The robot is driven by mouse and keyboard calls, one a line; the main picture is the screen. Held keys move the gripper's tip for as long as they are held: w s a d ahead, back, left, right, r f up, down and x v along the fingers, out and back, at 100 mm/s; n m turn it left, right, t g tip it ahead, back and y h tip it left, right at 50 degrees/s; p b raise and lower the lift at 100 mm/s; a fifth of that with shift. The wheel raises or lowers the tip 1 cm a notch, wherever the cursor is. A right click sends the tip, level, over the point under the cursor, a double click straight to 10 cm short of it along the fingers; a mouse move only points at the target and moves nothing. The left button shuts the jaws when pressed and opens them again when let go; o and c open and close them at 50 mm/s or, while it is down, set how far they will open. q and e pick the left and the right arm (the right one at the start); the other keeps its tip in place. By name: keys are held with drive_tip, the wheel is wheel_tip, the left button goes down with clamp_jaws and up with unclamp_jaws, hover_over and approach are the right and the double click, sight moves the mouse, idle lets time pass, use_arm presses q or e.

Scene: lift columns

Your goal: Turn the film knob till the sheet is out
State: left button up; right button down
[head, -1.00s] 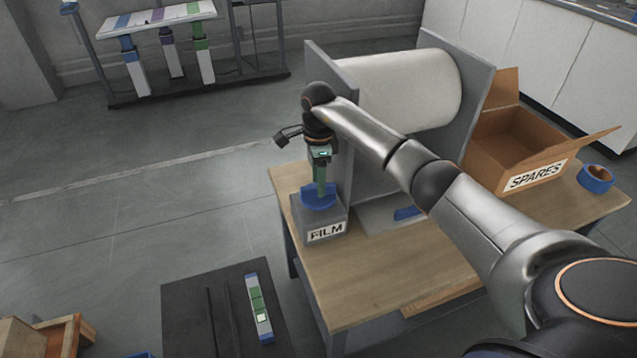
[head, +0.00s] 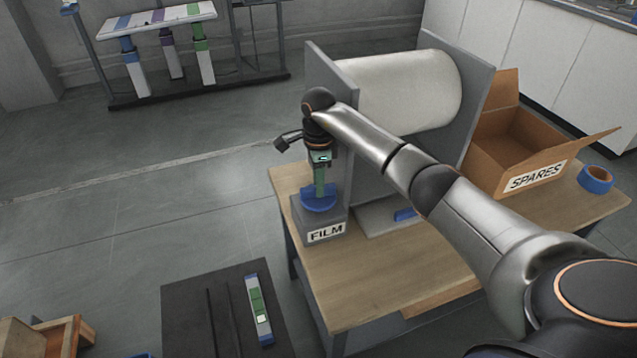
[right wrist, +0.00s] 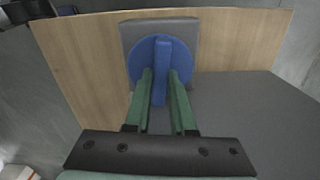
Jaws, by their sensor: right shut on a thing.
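The blue film knob (head: 319,203) sits on top of a grey box labelled FILM (head: 327,235) at the left end of the wooden table. My right gripper (head: 320,192) points down at it from above. In the right wrist view the green fingers (right wrist: 160,88) stand on both sides of the knob's raised blue bar (right wrist: 161,70), shut on it. A white film roll (head: 405,90) is held between two grey side plates behind my arm. I see no sheet coming out; my arm hides part of the table there. My left gripper is not in view.
An open cardboard box marked SPARES (head: 525,160) and a blue tape roll (head: 595,179) stand on the table's right side. A black mat (head: 215,310) with a green-and-white column lies lower left. A rack (head: 160,20) with several columns stands at the back left.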

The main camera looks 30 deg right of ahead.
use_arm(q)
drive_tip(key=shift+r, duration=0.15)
use_arm(e)
drive_tip(key=shift+m, duration=0.3)
drive_tip(key=shift+r+m+p, duration=0.15)
drive_tip(key=shift+m+p, duration=0.3)
drive_tip(key=shift+m, duration=0.45)
drive_tip(key=m+p, duration=0.1)
drive_tip(key=m, duration=0.1)
drive_tip(key=shift+m, duration=0.3)
drive_tip(key=m, duration=0.2)
drive_tip(key=shift+m+p, duration=0.4)
drive_tip(key=m+p, duration=0.1)
drive_tip(key=m, duration=0.3)
drive_tip(key=shift+m+p, duration=0.3)
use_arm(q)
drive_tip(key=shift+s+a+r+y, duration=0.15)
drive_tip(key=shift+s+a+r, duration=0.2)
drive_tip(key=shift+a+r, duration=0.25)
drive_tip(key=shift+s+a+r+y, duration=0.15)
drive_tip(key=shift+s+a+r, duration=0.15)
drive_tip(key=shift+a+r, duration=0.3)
use_arm(e)
drive_tip(key=shift+m, duration=0.6)
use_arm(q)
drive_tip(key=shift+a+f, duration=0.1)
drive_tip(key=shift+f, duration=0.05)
